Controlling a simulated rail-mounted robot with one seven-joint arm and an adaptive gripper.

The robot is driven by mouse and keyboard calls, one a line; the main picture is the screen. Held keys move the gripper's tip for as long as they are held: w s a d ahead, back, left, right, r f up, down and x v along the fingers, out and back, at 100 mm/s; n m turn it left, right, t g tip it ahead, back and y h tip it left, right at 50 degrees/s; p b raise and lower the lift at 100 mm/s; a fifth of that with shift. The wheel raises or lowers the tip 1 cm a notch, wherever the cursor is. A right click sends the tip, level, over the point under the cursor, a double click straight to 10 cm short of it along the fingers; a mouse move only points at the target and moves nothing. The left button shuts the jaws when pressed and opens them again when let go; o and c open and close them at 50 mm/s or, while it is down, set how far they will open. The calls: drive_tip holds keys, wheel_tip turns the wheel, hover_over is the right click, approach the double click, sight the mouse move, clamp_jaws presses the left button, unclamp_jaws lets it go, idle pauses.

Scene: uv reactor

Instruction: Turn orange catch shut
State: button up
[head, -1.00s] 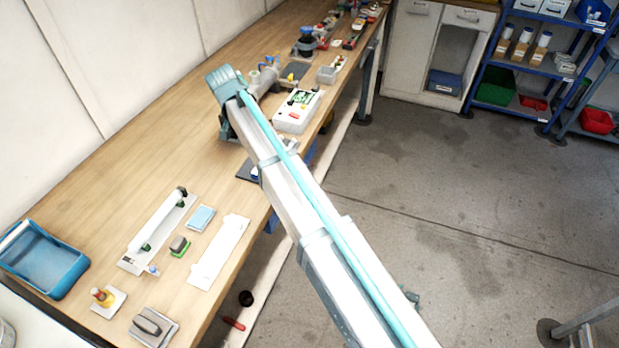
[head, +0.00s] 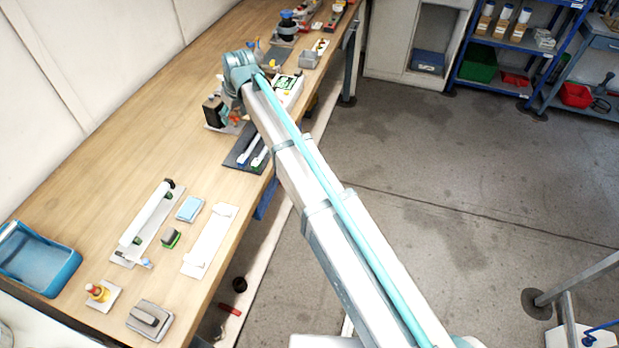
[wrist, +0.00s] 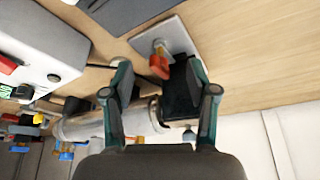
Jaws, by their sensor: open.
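The orange catch (wrist: 159,66) shows in the wrist view on a pale metal plate (wrist: 178,36), beside a black block (wrist: 180,92). In the head view, the black block (head: 213,112) stands on the bench left of my arm, with a small orange part (head: 235,117) beside it. My gripper (wrist: 159,68) is open, its two fingers spread. In the wrist view the catch lies between the fingertips in the picture; I see no contact, and the depth gap is unclear. The head view hides the fingers behind my wrist.
A white box with a red switch (wrist: 8,64) and a grey cylinder (wrist: 85,126) are near my gripper in the wrist view. A dark mat with tubes (head: 248,150) lies by the bench's front edge. Bare wood (head: 140,130) is free to the left.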

drive_tip(key=n, duration=0.2)
drive_tip(key=n+g, duration=0.1)
drive_tip(key=n, duration=0.1)
drive_tip(key=n+g+p, duration=0.1)
drive_tip(key=shift+w+d+n+y, duration=0.1)
drive_tip(key=shift+w+n+y, duration=0.2)
drive_tip(key=shift+n+y, duration=0.1)
drive_tip(key=b+v, duration=0.3)
drive_tip(key=v, duration=0.8)
drive_tip(key=s+d+f+m+g+h+p, duration=0.1)
drive_tip(key=s+d+f+m, duration=0.2)
drive_tip(key=d+f, duration=0.6)
drive_tip(key=s+d+f+m+g+h+p, duration=0.1)
drive_tip(key=s+d+f, duration=0.7)
drive_tip(key=f, duration=0.8)
drive_tip(key=d+m+p, duration=0.1)
drive_tip(key=d+m, duration=0.1)
drive_tip(key=shift+d+f+g, duration=0.25)
drive_tip(key=shift+d+g, duration=0.05)
drive_tip(key=shift+m, duration=0.4)
